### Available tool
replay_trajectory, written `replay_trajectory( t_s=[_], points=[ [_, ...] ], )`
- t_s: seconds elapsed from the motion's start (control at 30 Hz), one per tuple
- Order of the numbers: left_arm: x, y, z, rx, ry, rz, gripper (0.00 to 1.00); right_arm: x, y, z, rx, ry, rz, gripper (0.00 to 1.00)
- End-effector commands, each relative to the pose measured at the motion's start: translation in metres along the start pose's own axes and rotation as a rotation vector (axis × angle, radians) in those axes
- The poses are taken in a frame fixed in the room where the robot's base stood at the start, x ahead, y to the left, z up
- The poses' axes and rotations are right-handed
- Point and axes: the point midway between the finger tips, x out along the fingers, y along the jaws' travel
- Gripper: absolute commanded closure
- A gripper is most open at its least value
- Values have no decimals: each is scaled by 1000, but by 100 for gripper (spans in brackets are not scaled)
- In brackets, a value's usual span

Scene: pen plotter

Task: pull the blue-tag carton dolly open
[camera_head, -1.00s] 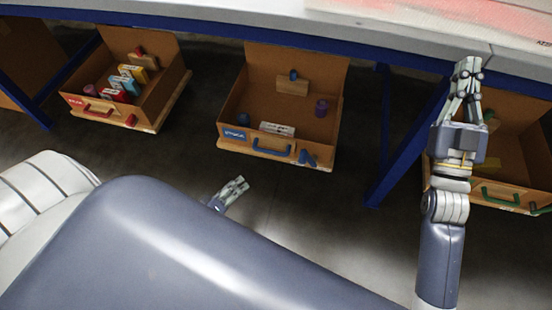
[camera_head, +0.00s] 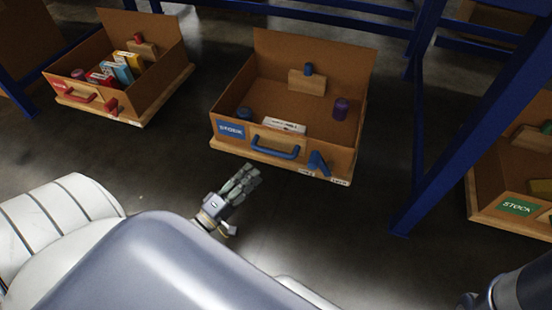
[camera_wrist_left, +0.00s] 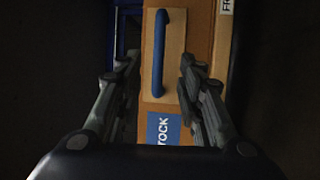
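The blue-tag carton dolly (camera_head: 228,146) is an open cardboard carton on a wooden base, at the upper middle of the head view. Its front has a blue STOCK label (camera_head: 231,129), a blue handle (camera_head: 275,151) and a blue angled piece (camera_head: 319,164) to the right. My left gripper (camera_head: 250,173) is below and in front of the handle, apart from it. In the left wrist view its fingers are spread open and empty, with the blue handle (camera_wrist_left: 159,55) ahead between them. Part of my right arm shows at the lower right; its gripper cannot be made out.
A red-handled carton (camera_head: 146,102) holding boxes stands at the left. A green-label carton (camera_head: 505,214) stands at the right. A blue table leg (camera_head: 425,160) stands between the middle and right cartons. The carton holds a white box (camera_head: 284,126) and small cylinders. Dark floor in front is clear.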

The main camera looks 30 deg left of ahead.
Motion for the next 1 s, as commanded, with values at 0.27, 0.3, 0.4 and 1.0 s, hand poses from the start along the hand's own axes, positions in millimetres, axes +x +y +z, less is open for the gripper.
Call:
replay_trajectory(
  t_s=[0.27,0.3,0.4,1.0],
  points=[
    [38,-2,0,-1,0,7,65,-17,-4,-7,0,2,0,100],
    [46,-2,0,-1,0,8,65,-21,-4,-8,0,2,0,100],
    [66,-2,0,0,0,8,65,-29,-6,-11,0,1,0,100],
    [107,1,0,0,0,1,65,-44,-9,-16,0,2,0,100]
  ],
)
